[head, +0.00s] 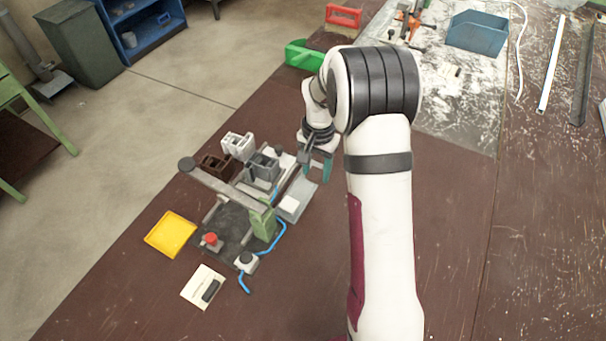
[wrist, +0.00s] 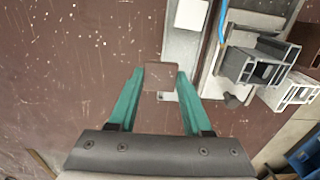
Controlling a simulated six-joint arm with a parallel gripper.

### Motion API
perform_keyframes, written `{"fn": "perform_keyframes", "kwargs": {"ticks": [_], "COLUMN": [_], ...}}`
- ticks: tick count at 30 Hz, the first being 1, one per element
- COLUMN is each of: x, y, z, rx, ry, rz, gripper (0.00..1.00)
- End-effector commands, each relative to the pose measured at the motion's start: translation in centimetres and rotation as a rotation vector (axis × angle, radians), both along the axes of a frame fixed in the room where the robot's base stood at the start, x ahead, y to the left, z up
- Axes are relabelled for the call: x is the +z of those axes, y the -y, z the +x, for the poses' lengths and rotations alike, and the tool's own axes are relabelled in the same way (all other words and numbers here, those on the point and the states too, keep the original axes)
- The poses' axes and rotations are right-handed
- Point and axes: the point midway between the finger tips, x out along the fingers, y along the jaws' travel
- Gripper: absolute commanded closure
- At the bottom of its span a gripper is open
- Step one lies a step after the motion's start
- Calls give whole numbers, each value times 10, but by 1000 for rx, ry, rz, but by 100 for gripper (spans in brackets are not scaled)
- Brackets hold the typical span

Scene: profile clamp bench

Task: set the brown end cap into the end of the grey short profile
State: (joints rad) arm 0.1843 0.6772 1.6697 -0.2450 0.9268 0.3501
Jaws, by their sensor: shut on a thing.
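The brown end cap (wrist: 160,77) is a small square plate between the teal fingertips of my gripper (wrist: 157,78) in the wrist view. My gripper is shut on it by two opposite edges. In the head view my gripper (head: 318,168) hangs just right of the clamp fixture, and the cap cannot be made out there. The grey short profile (wrist: 252,66) lies right of the cap in the wrist view, clearly apart from it, with its hollow section showing. It also shows in the head view (head: 262,167), behind the clamp beam, left of my gripper.
A white profile (head: 238,145) and a dark brown profile (head: 215,166) stand beside the grey one. The clamp beam (head: 226,190) crosses in front. A grey plate (head: 300,208) carries a white block (head: 289,203). A red button (head: 210,239), blue cable (head: 281,235) and yellow tray (head: 155,240) lie nearer.

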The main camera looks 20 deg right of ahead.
Motion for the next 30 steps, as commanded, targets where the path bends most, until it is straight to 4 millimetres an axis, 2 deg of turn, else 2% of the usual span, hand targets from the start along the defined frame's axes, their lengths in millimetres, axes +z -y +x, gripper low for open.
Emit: {"fn": "perform_keyframes", "kwargs": {"ticks": [3, 9, 11, 14, 17, 20, 24, 27, 30], "x": [18, 41, 45, 49, 51, 53, 56, 57, 58], "y": [24, 55, 59, 56, 37, 4, -51, -85, -105], "z": [-17, -42, -45, -37, -11, 21, 60, 77, 84], "rx": [-4, -3, -2, 3, 9, 11, 7, 2, -3], "ry": [3, 1, 1, 0, 0, -1, -1, -1, 1], "rz": [-1, 0, 0, 0, -1, -2, -2, -2, -1], "gripper": [100, 100, 100, 100, 100, 100, 100, 100, 100]}}
